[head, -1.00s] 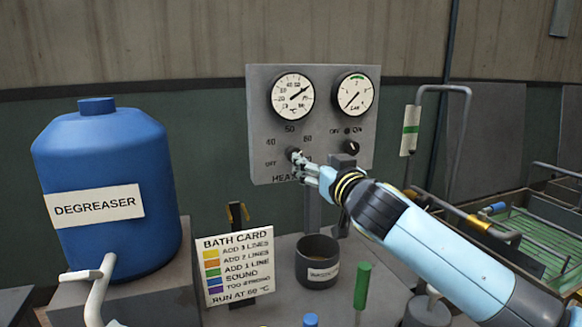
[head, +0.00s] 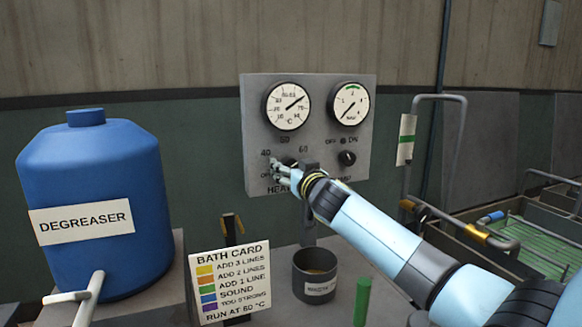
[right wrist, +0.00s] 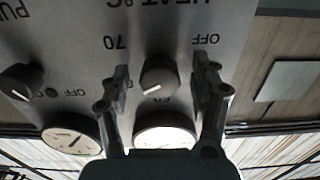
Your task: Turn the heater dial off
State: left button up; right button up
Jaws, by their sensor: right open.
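The heater dial (head: 290,162) is a dark knob low on the left of the grey control panel (head: 310,130), partly hidden by my right gripper in the head view. My right gripper (head: 280,174) is open at the dial. In the right wrist view, which shows the panel upside down, the dial (right wrist: 160,75) stands between the two spread fingers (right wrist: 161,90), with a gap on each side. Its white mark points down-left in that picture, toward a number that looks like 60, away from the OFF print. My left gripper is not in view.
Two gauges (head: 288,106) sit above the dial. The pump knob (head: 346,158) is to its right. A blue degreaser tank (head: 95,200) stands left. A bath card (head: 230,285) and a dark cup (head: 315,272) stand below the panel.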

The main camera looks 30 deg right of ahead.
jog(key=shift+w, duration=0.1)
jog(key=c, duration=1.2)
jog(key=shift+o, duration=0.2)
jog(key=shift+n, duration=0.3)
